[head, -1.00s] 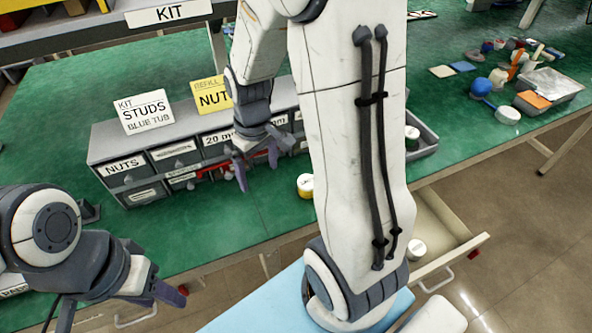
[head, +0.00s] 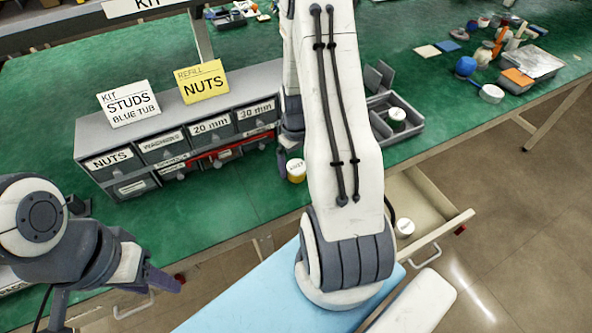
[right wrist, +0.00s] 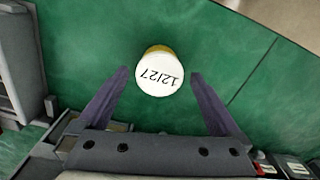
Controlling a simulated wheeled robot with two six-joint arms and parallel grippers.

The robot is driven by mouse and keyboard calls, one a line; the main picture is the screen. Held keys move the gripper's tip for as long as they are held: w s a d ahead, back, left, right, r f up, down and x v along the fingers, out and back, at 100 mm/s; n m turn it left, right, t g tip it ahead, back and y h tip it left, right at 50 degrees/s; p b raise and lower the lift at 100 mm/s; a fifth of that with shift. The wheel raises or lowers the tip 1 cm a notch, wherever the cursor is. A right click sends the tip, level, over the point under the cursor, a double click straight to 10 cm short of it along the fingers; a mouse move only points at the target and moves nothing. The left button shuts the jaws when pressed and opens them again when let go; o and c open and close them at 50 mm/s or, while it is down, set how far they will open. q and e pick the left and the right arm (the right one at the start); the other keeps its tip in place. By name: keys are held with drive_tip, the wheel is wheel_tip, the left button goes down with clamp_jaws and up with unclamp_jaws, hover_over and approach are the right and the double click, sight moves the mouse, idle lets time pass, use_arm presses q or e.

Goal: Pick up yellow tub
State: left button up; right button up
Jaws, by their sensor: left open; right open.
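The yellow tub (head: 296,172) has a white lid and stands on the green bench in front of the drawer cabinet. In the right wrist view the tub (right wrist: 159,72) shows its lid from above, marked "12/27". My right gripper (right wrist: 159,78) is open, with one finger on either side of the tub in that view; I cannot tell its height above it. In the head view my right gripper (head: 286,160) is partly hidden by my arm, close to the tub. My left gripper (head: 117,296) is open and empty at the lower left, away from the tub.
The grey drawer cabinet (head: 82,137) with label cards stands behind and left of the tub. A grey divided tray (head: 415,127) holds a green tub (head: 396,118) at right. An open drawer (head: 452,216) below the bench holds a white-lidded tub (head: 404,227). Bare bench lies left of the tub.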

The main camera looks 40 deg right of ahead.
drive_tip(key=shift+f, duration=1.4)
drive_tip(key=c, duration=1.5)
drive_tip(key=shift+r, duration=0.1)
